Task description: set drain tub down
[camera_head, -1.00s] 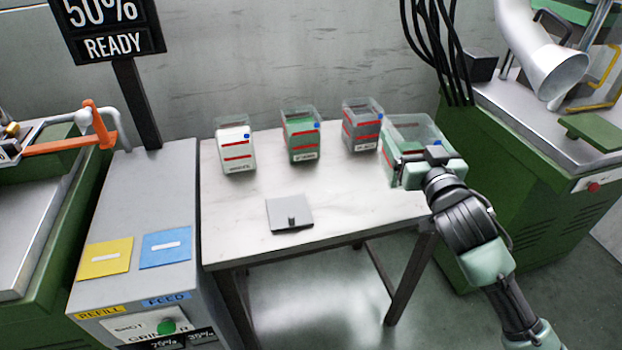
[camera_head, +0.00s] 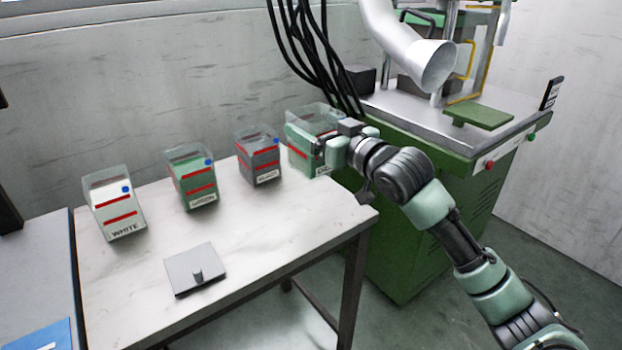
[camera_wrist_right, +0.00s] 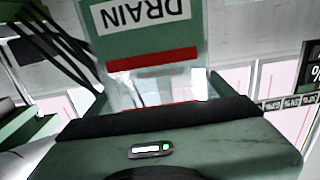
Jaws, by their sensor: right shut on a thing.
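The drain tub (camera_head: 310,118) is a clear, open-topped box at the right end of the table (camera_head: 250,237). My right gripper (camera_head: 328,150) is shut on its near side and covers much of it. In the right wrist view, the tub's upside-down DRAIN label (camera_wrist_right: 145,14) and red stripe show just beyond my right gripper (camera_wrist_right: 165,88). The tub looks upright, at or just above the tabletop; I cannot tell whether its base touches. My left gripper is not in view.
White (camera_head: 114,205), green (camera_head: 190,178) and dark grey (camera_head: 258,157) tubs stand in a row left of the drain tub. A grey plate (camera_head: 195,268) lies near the front edge. A green machine (camera_head: 425,150) and hanging black cables (camera_head: 315,60) are close behind and right.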

